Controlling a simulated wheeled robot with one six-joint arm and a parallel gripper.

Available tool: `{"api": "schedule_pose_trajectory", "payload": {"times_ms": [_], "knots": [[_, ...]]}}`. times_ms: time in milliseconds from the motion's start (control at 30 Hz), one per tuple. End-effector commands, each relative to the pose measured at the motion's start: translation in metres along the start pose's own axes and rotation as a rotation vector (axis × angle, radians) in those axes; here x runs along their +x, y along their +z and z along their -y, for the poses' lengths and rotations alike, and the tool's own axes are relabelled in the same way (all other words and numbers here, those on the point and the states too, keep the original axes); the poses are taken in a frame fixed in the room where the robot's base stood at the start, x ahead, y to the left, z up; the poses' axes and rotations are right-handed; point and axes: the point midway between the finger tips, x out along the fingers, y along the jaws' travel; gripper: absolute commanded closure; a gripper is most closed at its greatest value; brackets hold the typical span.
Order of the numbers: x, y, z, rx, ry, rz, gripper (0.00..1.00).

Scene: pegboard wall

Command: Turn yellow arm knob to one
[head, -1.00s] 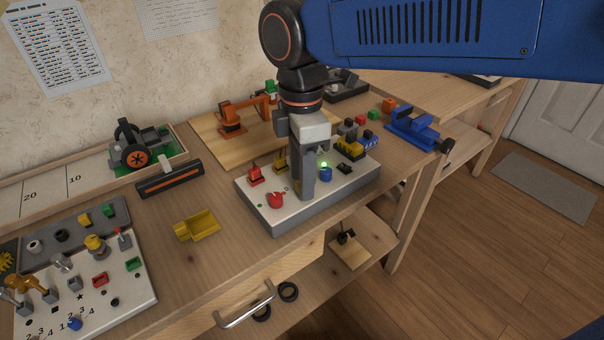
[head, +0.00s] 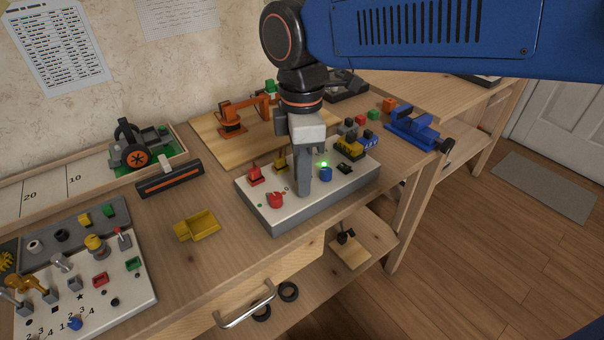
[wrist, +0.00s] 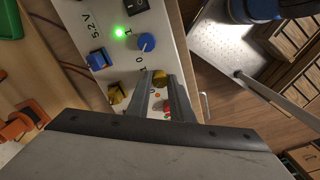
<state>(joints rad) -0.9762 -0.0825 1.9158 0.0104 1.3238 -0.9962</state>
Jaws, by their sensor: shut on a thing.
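The white-topped control panel (head: 350,187) stands at the bench's front edge. My gripper (head: 302,191) points down onto the middle of it, between the red knob (head: 276,200) and the blue knob (head: 325,174). In the wrist view the yellow knob (wrist: 160,78) shows between the fingertips of my gripper (wrist: 161,76), which is shut on it. The knob is hidden by my fingers in the head view. Printed 0 and 1 marks lie near the knobs. I cannot tell which mark the yellow knob points at.
A green light (wrist: 120,33) glows beside the blue knob. Blue (wrist: 97,59) and yellow (wrist: 115,93) switches sit along the panel's other side. An orange toy arm (head: 233,122) stands behind on a wooden board.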

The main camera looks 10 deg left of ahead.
Motion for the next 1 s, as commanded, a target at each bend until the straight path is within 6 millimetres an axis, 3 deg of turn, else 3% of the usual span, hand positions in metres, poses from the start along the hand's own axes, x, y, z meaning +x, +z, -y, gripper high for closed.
{"api": "schedule_pose_trajectory", "payload": {"times_ms": [1000], "knots": [[-0.0004, 0.0005, -0.0002, 0.946, 0.001, -0.018, 1.0]]}}
